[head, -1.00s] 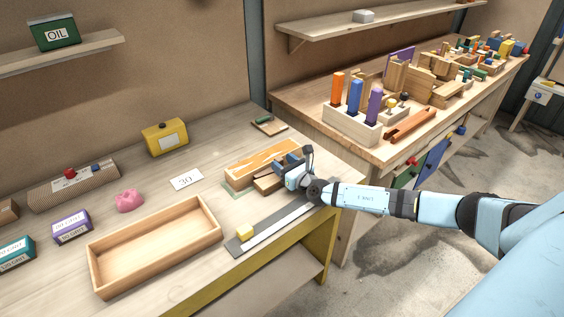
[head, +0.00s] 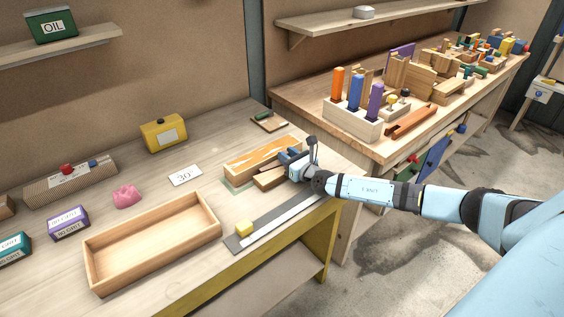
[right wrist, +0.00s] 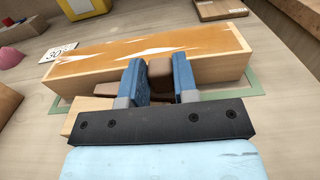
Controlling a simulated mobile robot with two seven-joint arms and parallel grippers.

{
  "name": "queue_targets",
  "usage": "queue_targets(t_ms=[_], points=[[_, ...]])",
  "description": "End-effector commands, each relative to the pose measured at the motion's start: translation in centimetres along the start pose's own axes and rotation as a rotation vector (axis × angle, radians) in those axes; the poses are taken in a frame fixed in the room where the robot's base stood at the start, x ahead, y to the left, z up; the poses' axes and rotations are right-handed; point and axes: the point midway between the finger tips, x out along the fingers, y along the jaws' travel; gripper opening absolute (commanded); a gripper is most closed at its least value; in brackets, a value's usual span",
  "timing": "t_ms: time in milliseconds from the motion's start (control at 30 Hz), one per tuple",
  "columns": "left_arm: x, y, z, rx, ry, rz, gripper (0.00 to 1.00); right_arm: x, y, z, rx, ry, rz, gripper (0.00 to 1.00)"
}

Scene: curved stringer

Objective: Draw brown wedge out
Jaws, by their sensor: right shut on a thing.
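A long wooden block with a worn orange-brown top (head: 262,157) lies on a green-edged sheet on the bench; it also spans the right wrist view (right wrist: 150,57). My right gripper (right wrist: 160,78) is beside its near side, its two blue fingers shut on the brown wedge (right wrist: 159,72). The wedge's lower part is hidden by the fingers and palm. More brown wood shows just left of the fingers (right wrist: 113,88), and a pale wood piece (right wrist: 85,108) lies below it. In the head view, my right gripper (head: 289,158) covers most of this spot. My left gripper is not in view.
An empty wooden tray (head: 150,265) stands to the left. A white "30" card (head: 185,176) lies behind. A small dark-topped board (head: 268,121) is at the back right.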

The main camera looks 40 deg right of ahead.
Motion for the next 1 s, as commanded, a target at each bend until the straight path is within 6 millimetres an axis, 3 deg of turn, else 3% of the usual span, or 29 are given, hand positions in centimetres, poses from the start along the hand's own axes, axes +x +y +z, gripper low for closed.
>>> queue_targets(t_ms=[33, 167, 567, 600, 700, 1000], points=[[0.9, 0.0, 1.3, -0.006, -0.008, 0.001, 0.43, -0.2, -1.1, -0.7, -0.004, -0.003, -0.004, 0.00], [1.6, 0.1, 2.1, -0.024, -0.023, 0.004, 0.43, -0.4, -2.5, -0.5, -0.003, -0.003, -0.004, 0.00], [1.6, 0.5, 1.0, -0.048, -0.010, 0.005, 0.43, -0.6, -3.5, 0.1, -0.003, -0.003, -0.005, 0.00], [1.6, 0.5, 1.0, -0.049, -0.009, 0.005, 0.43, -0.6, -3.5, 0.2, -0.003, -0.003, -0.006, 0.30], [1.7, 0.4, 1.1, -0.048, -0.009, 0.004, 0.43, -0.6, -3.5, 0.2, -0.003, -0.003, -0.005, 0.53], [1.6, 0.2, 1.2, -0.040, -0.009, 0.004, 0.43, -0.7, -3.3, 0.1, -0.002, -0.002, -0.002, 0.53]])
